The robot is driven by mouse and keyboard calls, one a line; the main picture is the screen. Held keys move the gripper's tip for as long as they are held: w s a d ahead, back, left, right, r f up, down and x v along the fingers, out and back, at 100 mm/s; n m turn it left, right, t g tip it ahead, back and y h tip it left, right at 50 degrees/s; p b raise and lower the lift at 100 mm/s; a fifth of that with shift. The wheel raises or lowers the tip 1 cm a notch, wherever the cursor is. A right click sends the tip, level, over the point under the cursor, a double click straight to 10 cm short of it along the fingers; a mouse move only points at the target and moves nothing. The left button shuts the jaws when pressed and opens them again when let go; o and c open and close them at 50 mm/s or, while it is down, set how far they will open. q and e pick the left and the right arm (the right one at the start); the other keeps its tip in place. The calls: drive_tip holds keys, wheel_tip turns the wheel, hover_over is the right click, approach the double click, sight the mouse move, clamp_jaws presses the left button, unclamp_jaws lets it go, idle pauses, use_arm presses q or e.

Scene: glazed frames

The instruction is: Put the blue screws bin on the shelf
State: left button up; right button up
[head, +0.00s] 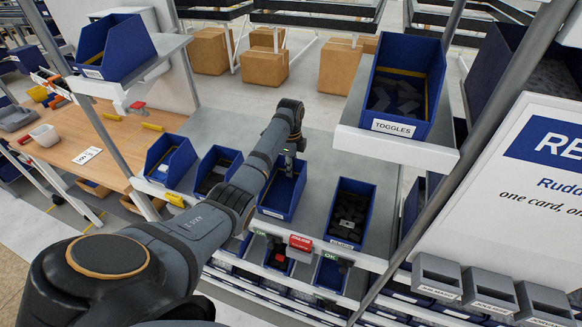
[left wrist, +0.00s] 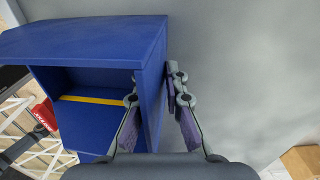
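My left gripper (head: 290,158) reaches down to a blue bin (head: 281,194) in the middle of the sloped grey rack. The bin's front label is too small to read, so I cannot tell whether it says screws. In the left wrist view, my left gripper (left wrist: 153,88) has one finger on each side of a wall of a blue bin (left wrist: 95,42). I cannot tell whether both fingers press on that wall. A yellow stripe crosses the bin's inside, and the part I see is empty. My right gripper is not in view.
A blue toggles bin (head: 403,88) stands on a raised grey shelf (head: 396,148) at right; another blue bin (head: 114,47) stands on an upper shelf (head: 150,66) at left. Filled bins (head: 350,212) (head: 216,172) flank the middle bin. A slanted post (head: 460,160) stands at right.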

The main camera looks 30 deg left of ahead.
use_arm(q)
drive_tip(key=shift+o, duration=1.2)
drive_tip(key=shift+r, duration=0.15)
wheel_tip(320, 180, up, 5)
drive_tip(key=shift+w+f+b, duration=0.1)
drive_tip(key=shift+b, duration=0.6)
wheel_tip(320, 180, up, 3)
drive_tip(key=shift+r+p, duration=0.1)
drive_tip(key=shift+p, duration=0.4)
wheel_tip(320, 180, up, 5)
drive_tip(key=p, duration=0.5)
drive_tip(key=shift+a, duration=0.1)
drive_tip(key=shift+f, duration=0.25)
